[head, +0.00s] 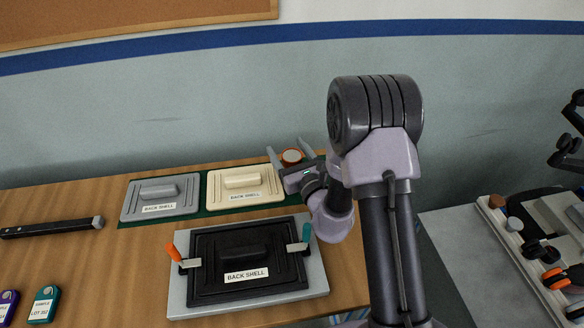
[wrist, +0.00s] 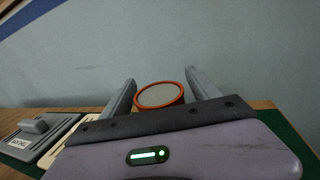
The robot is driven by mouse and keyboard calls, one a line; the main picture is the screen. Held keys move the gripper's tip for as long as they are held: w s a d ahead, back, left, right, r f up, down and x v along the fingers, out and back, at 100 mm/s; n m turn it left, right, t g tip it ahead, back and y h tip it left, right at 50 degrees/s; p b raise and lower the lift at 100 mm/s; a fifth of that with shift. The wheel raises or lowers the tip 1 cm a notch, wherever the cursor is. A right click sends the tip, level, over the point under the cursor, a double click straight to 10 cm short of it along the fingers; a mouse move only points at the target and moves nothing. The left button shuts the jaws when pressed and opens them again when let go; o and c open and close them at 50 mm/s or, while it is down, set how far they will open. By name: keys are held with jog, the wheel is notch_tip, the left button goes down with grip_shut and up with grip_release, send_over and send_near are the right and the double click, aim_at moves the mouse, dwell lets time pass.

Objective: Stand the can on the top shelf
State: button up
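The can (head: 291,156) has an orange-red rim and a pale top. It shows between my fingers near the back edge of the wooden table. In the wrist view the can (wrist: 160,95) is between the fingertips, with its round top visible and most of its side hidden. My gripper (head: 287,152) has its fingers spread around the can, with what looks like a narrow gap on either side. The wrist view shows my gripper (wrist: 161,88) with one finger left and one right of the can. The can's base is hidden. No shelf is in view.
A grey back shell (head: 150,190) and a cream back shell (head: 240,178) lie on a green mat. A black back shell (head: 215,275) sits clamped on a grey plate in front. A dark bar (head: 50,228) lies left. A cluttered grey bench (head: 470,260) stands right.

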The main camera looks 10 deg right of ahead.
grip_shut()
